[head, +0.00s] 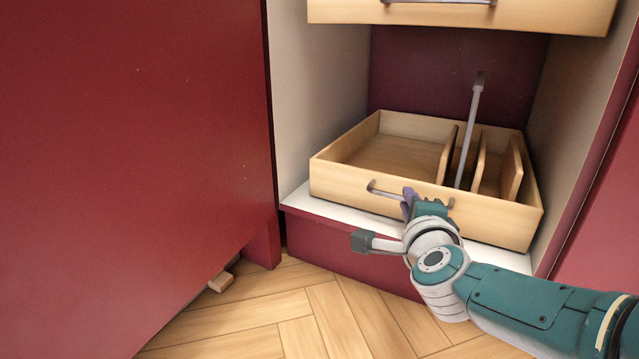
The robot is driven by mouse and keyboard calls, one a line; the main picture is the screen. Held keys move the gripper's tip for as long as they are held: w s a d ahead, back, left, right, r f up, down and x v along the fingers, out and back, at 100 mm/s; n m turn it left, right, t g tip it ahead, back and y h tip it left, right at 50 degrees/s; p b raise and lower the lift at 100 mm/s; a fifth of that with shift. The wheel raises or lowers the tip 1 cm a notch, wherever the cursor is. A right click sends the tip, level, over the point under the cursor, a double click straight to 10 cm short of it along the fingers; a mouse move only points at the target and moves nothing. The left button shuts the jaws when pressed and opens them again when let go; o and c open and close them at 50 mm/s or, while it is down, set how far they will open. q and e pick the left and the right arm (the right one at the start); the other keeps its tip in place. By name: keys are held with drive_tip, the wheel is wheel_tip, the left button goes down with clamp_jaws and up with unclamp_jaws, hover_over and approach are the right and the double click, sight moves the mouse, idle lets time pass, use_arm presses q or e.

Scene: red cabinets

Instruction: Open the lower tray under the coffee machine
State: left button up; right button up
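The lower tray (330,180) is a light wooden drawer low in the open red cabinet. Its open top shows an empty left part and upright wooden dividers on the right. A thin metal bar handle (384,191) runs across its front. My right gripper (416,201) is at the middle of this handle, with its purple and teal fingers against or just in front of the bar. The hand hides part of the handle, and whether the fingers are closed on it is unclear. My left gripper is not in view. The coffee machine is not in view.
An upper wooden drawer (460,14) with its own handle hangs above. A grey rod (469,130) slants down to the lower tray. A large red cabinet panel (130,150) fills the left. The herringbone wood floor (300,310) is clear in front, except for a small wooden block (221,282).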

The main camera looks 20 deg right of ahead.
clamp_jaws()
drive_tip(key=shift+s, duration=0.1)
idle(1.0)
